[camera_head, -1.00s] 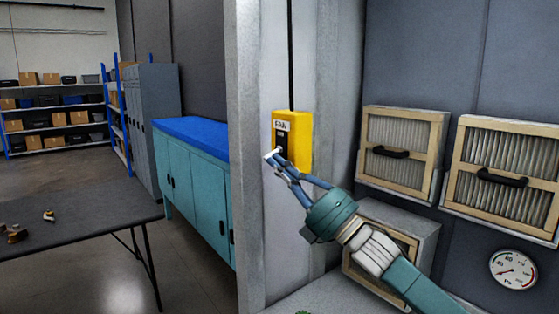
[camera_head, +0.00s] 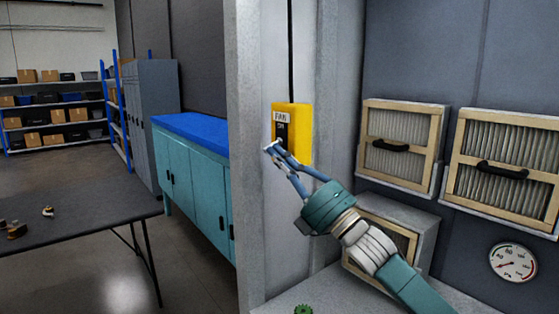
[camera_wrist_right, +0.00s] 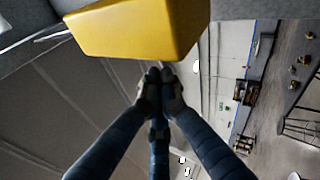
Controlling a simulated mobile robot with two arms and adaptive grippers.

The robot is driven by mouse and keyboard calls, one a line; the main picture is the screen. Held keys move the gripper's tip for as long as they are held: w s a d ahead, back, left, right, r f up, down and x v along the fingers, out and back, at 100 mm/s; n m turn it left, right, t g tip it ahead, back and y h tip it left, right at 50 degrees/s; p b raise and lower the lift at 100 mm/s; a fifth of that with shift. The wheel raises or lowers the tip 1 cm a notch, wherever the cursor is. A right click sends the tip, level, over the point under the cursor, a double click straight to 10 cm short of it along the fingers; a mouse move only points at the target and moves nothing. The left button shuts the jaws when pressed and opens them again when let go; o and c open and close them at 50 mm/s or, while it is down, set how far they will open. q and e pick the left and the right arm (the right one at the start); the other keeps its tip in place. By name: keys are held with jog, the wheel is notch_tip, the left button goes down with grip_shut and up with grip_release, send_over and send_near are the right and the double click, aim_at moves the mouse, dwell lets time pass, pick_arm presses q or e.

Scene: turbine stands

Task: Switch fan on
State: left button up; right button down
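The yellow fan switch box (camera_head: 304,135) is mounted on the grey post, with a label reading FAN and a dark switch panel (camera_head: 281,129) on its front. A black cable runs up from it. My right gripper (camera_head: 273,148) is at the lower front of the box, just below the switch panel. Its fingertips hide the lower part of the panel. In the right wrist view the fingers (camera_wrist_right: 160,88) are together with nothing between them, and the underside of the yellow box (camera_wrist_right: 140,30) is right above them. I cannot tell whether they touch it. My left gripper is not in view.
Framed filters (camera_head: 398,146) with black handles hang on the wall at right, above a round gauge (camera_head: 513,262). A grey post (camera_head: 250,200) stands left of the box. A dark table (camera_head: 80,220) with small parts and teal cabinets (camera_head: 195,190) are further left.

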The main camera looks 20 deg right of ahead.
jog(key=shift+a+r+m+t+h+b, duration=0.15)
jog(key=shift+m+t+h+b, duration=0.45)
jog(key=shift+m, duration=0.5)
jog(key=m+h, duration=0.2)
jog(key=m, duration=0.1)
jog(key=r+m+t+h, duration=0.1)
jog(key=m+h, duration=0.2)
jog(key=m, duration=0.1)
jog(key=r+m+t+h, duration=0.1)
jog(key=m+h, duration=0.2)
jog(key=shift+s+a+m+p, duration=0.1)
jog(key=shift+a+m+p, duration=0.25)
jog(key=shift+m+p, duration=0.05)
jog(key=shift+d, duration=0.1)
